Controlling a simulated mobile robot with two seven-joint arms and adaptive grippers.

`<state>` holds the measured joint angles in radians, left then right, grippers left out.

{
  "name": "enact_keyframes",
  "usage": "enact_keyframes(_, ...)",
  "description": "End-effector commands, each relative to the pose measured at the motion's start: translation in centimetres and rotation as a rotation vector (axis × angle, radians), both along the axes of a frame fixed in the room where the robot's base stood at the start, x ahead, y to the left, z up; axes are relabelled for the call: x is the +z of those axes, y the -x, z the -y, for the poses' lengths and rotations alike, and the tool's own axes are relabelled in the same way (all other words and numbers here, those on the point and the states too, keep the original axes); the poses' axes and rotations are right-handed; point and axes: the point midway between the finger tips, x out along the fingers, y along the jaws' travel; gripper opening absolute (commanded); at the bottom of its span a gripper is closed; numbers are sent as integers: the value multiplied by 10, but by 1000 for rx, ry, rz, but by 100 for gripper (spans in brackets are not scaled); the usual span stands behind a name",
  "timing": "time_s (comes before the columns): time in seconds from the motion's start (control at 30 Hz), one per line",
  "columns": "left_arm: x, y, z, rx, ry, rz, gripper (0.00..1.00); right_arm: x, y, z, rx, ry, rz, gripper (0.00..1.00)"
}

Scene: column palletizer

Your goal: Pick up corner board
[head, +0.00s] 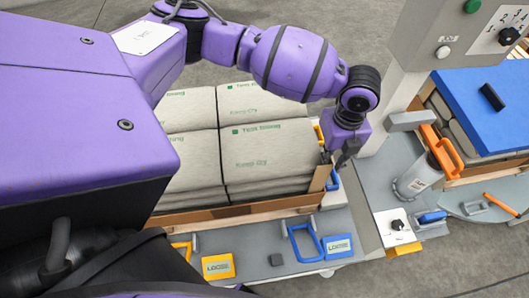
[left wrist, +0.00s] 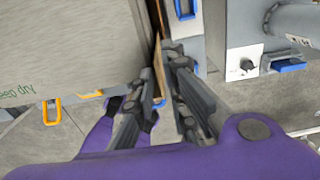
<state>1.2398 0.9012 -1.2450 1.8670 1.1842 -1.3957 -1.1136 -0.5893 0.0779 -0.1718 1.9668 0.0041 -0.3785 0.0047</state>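The corner board appears to be the thin brown upright strip (head: 320,178) at the near right corner of the sack stack (head: 262,150). In the left wrist view a narrow brown strip (left wrist: 158,85) shows between my fingers, beside the grey sack side. My left gripper (head: 343,158) is at that corner, pointing down. In the left wrist view its two dark fingers (left wrist: 160,62) are apart, one on each side of the strip. I cannot tell whether either finger touches it. My right gripper is in neither view.
The sacks stand on a pallet (head: 240,218) beside a grey platform with blue handles (head: 305,243) and a yellow label block (head: 217,266). A control post (head: 390,110) and grey cylinder with orange handle (head: 420,178) stand close right of my gripper. A blue-topped stack (head: 487,105) is farther right.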

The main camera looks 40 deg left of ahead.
Motion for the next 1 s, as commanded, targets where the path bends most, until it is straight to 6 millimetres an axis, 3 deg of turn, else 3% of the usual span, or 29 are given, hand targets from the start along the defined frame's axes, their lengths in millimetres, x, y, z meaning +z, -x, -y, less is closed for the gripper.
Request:
enact_keyframes(0.07,-1,1,0,1,-1,-2,12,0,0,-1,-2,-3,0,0)
enact_keyframes(0.2,0,1,0,1,0,-1,0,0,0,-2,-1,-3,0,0)
enact_keyframes(0.67,5,-1,0,0,0,3,0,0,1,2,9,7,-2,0)
enact_keyframes(0.87,38,-2,0,-1,1,8,0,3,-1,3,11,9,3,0)
enact_keyframes(1.0,80,-3,1,0,2,12,0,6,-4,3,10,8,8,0)
